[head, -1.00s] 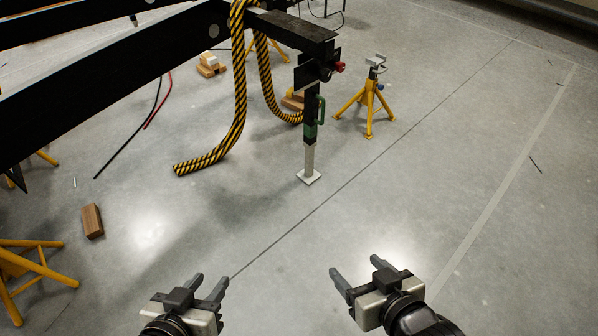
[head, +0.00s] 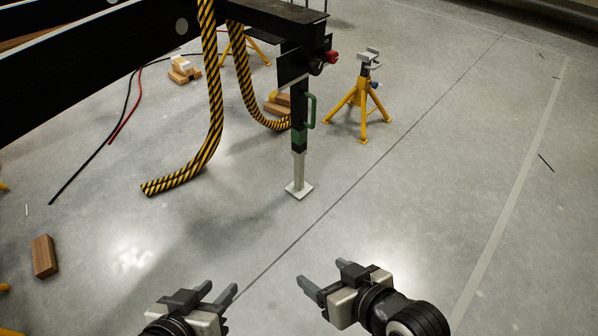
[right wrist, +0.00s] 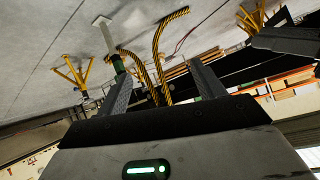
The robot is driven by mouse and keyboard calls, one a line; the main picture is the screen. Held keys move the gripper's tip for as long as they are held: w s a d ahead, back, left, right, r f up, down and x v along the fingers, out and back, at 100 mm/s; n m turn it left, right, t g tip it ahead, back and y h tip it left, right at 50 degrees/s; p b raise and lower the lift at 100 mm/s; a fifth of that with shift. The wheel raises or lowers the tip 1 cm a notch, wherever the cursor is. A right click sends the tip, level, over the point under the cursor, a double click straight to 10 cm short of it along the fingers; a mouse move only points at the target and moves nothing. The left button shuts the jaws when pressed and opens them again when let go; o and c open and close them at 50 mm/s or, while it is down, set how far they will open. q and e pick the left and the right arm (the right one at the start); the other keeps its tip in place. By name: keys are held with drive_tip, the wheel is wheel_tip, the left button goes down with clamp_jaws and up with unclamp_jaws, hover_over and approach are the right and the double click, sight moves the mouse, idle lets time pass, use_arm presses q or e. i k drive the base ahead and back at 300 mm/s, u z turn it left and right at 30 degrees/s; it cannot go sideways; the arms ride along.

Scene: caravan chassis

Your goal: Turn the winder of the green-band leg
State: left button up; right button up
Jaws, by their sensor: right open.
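The green-band leg (head: 299,165) stands upright under the end of the black chassis beam, its pale square foot on the floor. It has a green band (head: 299,140) and a green looped handle (head: 311,112) on its right side, which looks like the winder. My left gripper (head: 220,287) is open and empty, low in the head view, in front of and left of the leg. My right gripper (head: 322,273) is open and empty, in front of the leg's foot and apart from it. The right wrist view shows the leg (right wrist: 110,40) beyond the left finger, which partly hides it.
A yellow stand (head: 360,110) is right of the leg. A yellow-black striped hose (head: 212,120) hangs left of it to the floor. A red knob (head: 332,57) is above the handle. A wooden block (head: 44,256) lies at far left. Floor before the leg is clear.

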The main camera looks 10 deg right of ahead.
sight(315, 67)
drive_tip(key=z, duration=0.25)
drive_tip(key=i, duration=1.3)
drive_tip(key=u, duration=0.25)
